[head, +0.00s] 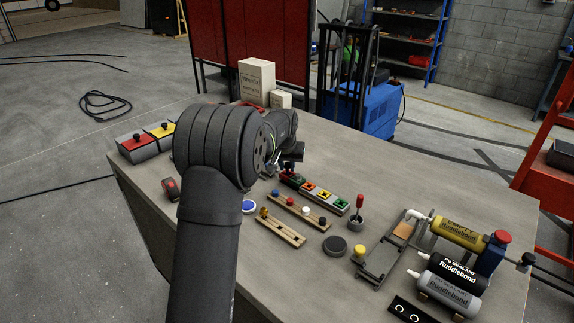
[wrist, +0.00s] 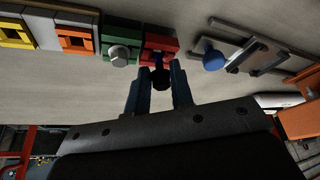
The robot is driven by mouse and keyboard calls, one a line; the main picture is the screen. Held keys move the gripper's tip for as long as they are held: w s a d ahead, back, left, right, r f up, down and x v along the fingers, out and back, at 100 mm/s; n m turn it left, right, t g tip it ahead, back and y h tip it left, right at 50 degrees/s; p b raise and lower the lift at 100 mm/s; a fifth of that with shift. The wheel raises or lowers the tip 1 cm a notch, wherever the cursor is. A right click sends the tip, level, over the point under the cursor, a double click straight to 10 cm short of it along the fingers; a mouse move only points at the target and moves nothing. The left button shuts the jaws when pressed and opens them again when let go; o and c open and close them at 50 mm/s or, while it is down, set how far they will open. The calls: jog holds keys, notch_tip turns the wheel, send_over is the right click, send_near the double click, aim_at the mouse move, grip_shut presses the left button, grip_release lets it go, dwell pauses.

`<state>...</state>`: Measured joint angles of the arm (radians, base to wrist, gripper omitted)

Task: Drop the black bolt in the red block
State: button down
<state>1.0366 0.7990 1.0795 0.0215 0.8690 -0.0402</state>
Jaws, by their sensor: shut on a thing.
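My gripper (wrist: 158,92) is shut on the black bolt (wrist: 160,79), whose dark round head shows between the fingertips in the wrist view. The red block (wrist: 172,45), with a dark slot, lies just beyond the fingertips, at the right end of a row of coloured blocks. The bolt overlaps the near edge of the red block in this view; I cannot tell whether it touches it. In the head view my gripper (head: 289,163) is low over the far left end of the row, and my arm partly hides that end. The bolt is not clear there.
The green block (wrist: 108,50) beside the red one has a grey bolt (wrist: 120,55) in it. Wooden racks (head: 281,228), a black disc (head: 335,245) and sealant tubes (head: 455,272) occupy the bench's right side.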

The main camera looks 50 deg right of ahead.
aim_at(287, 164)
jog(key=shift+f, duration=0.6)
dwell(0.5)
jog(key=c, duration=1.3)
grip_release()
jog(key=shift+o, duration=0.6)
jog(key=shift+o, duration=1.4)
jog(key=shift+s+f, duration=0.1)
jog(key=shift+r, duration=3.1)
jog(key=shift+f, duration=0.1)
